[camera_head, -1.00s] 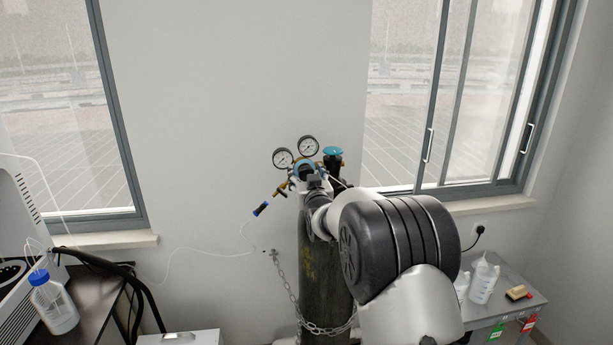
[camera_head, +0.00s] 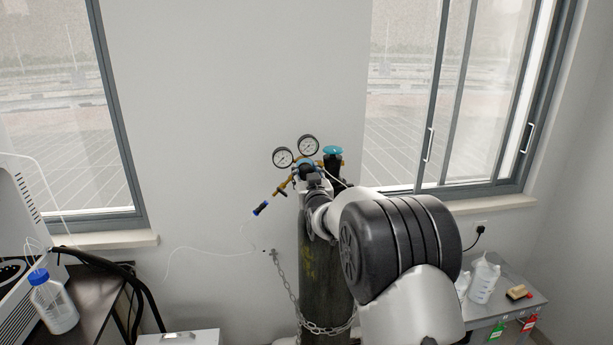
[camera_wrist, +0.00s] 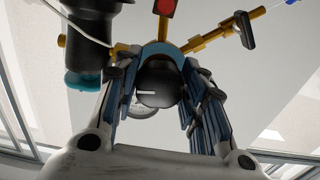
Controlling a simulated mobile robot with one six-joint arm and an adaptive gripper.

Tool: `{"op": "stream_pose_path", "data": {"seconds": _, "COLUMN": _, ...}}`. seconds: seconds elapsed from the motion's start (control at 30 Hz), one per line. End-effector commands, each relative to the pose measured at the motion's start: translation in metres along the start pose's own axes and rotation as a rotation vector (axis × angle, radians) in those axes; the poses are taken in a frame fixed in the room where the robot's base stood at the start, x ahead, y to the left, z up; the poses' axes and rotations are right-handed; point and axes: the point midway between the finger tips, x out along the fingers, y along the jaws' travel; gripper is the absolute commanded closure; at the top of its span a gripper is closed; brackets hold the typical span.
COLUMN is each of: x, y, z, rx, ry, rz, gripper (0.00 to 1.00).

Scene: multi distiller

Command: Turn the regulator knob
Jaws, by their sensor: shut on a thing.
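The regulator (camera_head: 302,165) is a brass assembly with two round gauges on top of a dark gas cylinder (camera_head: 318,262). Its black knob (camera_wrist: 160,82) with a white mark line shows in the wrist view, in front of a blue body. My gripper (camera_wrist: 162,95) has its fingers on both sides of the knob and is shut on it. In the head view my gripper (camera_head: 309,180) is small at the regulator's front, and the knob is mostly hidden by it. A blue-topped cylinder valve (camera_head: 332,152) stands just right of the regulator.
A chain (camera_head: 284,283) holds the cylinder near the wall. A thin white hose runs left from the regulator's blue-ended outlet (camera_head: 261,208). A side table (camera_head: 500,306) with bottles stands at right, and a dark bench (camera_head: 95,307) at left.

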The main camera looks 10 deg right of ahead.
Motion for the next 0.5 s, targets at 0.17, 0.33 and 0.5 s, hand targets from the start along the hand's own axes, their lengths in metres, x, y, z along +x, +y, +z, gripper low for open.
{"op": "stream_pose_path", "data": {"seconds": 0.17, "x": 0.0, "y": 0.0004, "z": 0.0021, "rx": -0.079, "ry": 0.001, "rz": 0.0, "gripper": 0.86}}
{"op": "stream_pose_path", "data": {"seconds": 0.33, "x": 0.0001, "y": 0.0007, "z": 0.0033, "rx": -0.208, "ry": 0.002, "rz": 0.001, "gripper": 0.86}}
{"op": "stream_pose_path", "data": {"seconds": 0.5, "x": 0.0, "y": 0.0012, "z": 0.0029, "rx": -0.366, "ry": 0.003, "rz": 0.001, "gripper": 0.86}}
